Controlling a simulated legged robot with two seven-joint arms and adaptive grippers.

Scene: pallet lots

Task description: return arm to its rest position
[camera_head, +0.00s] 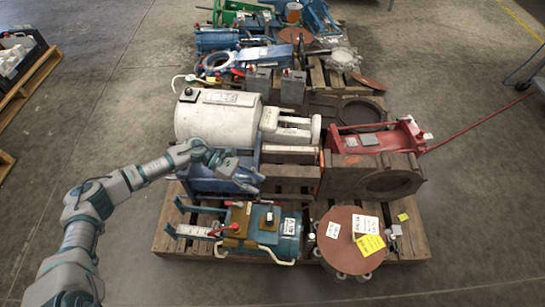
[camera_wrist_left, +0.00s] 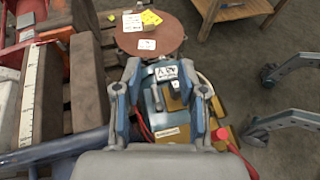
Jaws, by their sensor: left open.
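My left arm (camera_head: 92,200) comes in from the left in the head view and reaches over the near left part of the pallet. My left gripper (camera_head: 250,179) is open and empty above the blue metal part (camera_head: 205,183), in front of the white cylindrical machine (camera_head: 218,117). In the left wrist view the two fingers of the gripper (camera_wrist_left: 164,92) stand apart, with the blue and yellow machine (camera_wrist_left: 172,98) seen between and beyond them. I cannot tell how high they are above it. My right gripper is not in view.
The wooden pallet (camera_head: 412,243) carries the blue and yellow machine (camera_head: 262,225), a round brown disc (camera_head: 338,250), a red part (camera_head: 372,143) and a brown flanged casting (camera_head: 385,180). Another loaded pallet is behind. Concrete floor (camera_head: 110,115) on the left is clear.

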